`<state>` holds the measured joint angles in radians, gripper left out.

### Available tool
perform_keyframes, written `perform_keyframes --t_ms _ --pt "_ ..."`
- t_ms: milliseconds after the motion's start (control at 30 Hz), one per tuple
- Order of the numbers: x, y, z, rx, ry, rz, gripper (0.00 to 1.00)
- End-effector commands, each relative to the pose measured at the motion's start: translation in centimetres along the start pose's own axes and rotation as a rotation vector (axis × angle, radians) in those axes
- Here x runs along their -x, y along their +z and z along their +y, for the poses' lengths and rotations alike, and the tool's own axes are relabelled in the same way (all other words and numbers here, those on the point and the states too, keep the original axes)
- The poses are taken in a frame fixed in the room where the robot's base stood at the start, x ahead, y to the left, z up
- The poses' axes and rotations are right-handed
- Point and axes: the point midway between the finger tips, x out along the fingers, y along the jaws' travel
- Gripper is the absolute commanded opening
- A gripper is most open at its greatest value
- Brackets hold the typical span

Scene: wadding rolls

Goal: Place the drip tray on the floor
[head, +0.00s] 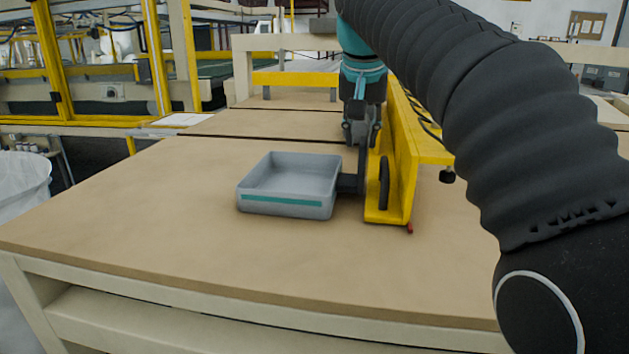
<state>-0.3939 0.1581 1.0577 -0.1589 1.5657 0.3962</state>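The drip tray (287,186) is a shallow grey rectangular tray with a teal stripe along its front wall. It appears empty and rests upright on the brown worktable (150,240). A dark block (349,184), apparently its handle, sticks out from its right side. My gripper (362,160) points down from the teal wrist, just right of the tray and over this block. A dark finger reaches down to the block. The other fingertip is not clear against the yellow beam, so I cannot tell whether the fingers are closed on the handle. The floor is barely visible.
A yellow beam (398,170) with a dark oval part stands close right of my gripper. The table's front edge (230,306) has a cream frame below. A white bag-like bin (22,185) stands off the table's left side. Yellow posts (50,60) rise behind. The table's front left is clear.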

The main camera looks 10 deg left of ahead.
Motion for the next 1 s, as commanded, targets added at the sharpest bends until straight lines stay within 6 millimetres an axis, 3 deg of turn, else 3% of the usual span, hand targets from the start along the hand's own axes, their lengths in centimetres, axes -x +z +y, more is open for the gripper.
perform_keyframes --t_ms 233,567,867,1000 --pt "-1.6 0.0 0.2 -0.003 0.001 -0.001 0.27" --pt "-5.7 0.1 0.6 -0.004 0.001 -0.001 0.27" --pt "-6.1 0.0 0.5 -0.004 0.000 0.001 0.27" --pt "-6.1 0.0 0.5 -0.004 0.001 0.001 0.00"
